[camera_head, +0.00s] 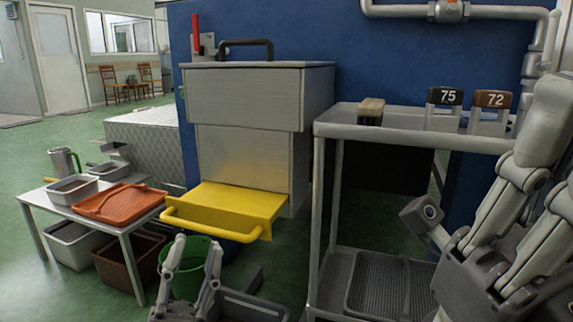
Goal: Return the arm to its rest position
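My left gripper (196,250) is at the bottom, left of centre. Its two fingers point up and stand apart with nothing between them. It is in front of a green bucket (188,284) and below the yellow drawer-like tray (228,205) of a grey metal cabinet. My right arm (505,225) fills the lower right, close to the camera, in front of a grey trolley. Its links are cut off by the picture edge, and I cannot make out whether its gripper is open or shut. I see no object held there.
The grey trolley (415,133) carries a brush (370,110) and blocks marked 75 (445,97) and 72 (492,99). A low table (62,207) with a red tray (120,203) and metal pans stands left, crates beneath. Green floor (30,150) is open at far left.

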